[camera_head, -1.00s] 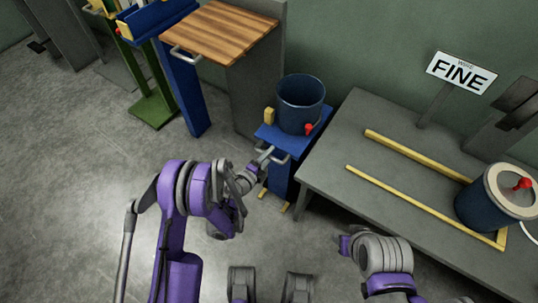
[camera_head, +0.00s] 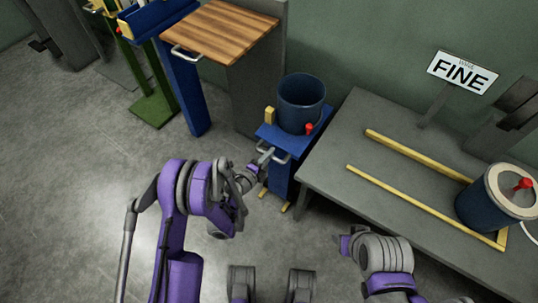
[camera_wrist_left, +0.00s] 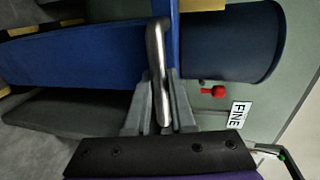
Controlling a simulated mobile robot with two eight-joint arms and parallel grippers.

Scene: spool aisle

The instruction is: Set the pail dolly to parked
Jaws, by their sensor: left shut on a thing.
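The pail dolly (camera_head: 283,181) is a blue stand with yellow feet, beside the left end of the grey bench. A dark blue pail (camera_head: 301,101) with a red knob (camera_head: 309,127) stands upright on its top. My left gripper (camera_head: 265,157) is shut on the dolly's metal handle. In the left wrist view the fingers (camera_wrist_left: 160,105) close around the grey handle bar (camera_wrist_left: 157,60), with the blue dolly body (camera_wrist_left: 75,55) behind. My right arm is at the lower right of the head view; its fingertips are not clear.
The grey bench (camera_head: 400,185) carries yellow rails (camera_head: 410,200), a lidded blue pail (camera_head: 480,205) and a FINE sign (camera_head: 462,74). A wood-topped cabinet (camera_head: 220,32) stands left of the dolly.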

